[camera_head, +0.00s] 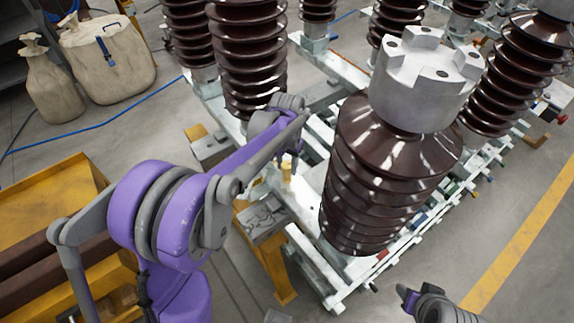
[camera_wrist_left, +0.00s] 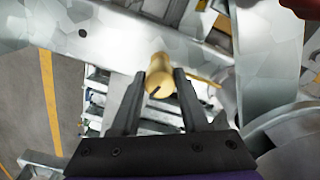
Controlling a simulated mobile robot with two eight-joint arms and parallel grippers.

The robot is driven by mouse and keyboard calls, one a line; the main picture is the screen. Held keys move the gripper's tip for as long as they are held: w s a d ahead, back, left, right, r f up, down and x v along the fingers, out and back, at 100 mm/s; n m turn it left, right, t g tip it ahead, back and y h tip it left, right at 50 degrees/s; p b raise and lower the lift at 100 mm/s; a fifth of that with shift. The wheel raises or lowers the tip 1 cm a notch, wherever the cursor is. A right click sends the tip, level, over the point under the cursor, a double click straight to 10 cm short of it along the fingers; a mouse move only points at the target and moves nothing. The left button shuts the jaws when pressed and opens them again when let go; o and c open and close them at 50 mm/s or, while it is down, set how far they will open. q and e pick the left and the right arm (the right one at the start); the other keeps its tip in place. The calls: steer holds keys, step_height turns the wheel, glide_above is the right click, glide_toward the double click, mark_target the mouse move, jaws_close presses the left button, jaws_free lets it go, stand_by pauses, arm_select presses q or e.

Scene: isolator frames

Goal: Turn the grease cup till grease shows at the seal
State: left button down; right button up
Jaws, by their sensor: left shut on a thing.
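The grease cup (camera_wrist_left: 160,72) is a small brass knob with a dark slot in its end, in the middle of the left wrist view. My left gripper (camera_wrist_left: 166,84) is shut on it, with one dark finger on each side. In the head view the brass piece (camera_head: 286,171) shows small below my left wrist, beside a pale steel frame (camera_head: 305,207). The seal and any grease cannot be made out. My right gripper (camera_head: 407,297) shows only in part at the bottom edge of the head view, away from the frame; its finger state is unclear.
A large brown ribbed insulator (camera_head: 375,190) with a grey metal cap (camera_head: 425,85) stands close to the right of my left gripper. More insulators stand behind. A yellow trestle (camera_head: 270,255) is below. Sacks (camera_head: 107,58) and a yellow crate (camera_head: 50,190) are at left.

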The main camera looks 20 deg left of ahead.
mark_target(287, 164)
arm_select(q)
steer(key=shift+m, duration=1)
steer(key=shift+c, duration=2)
jaws_free()
step_height(287, 164, up, 11)
steer(key=shift+f, duration=0.1)
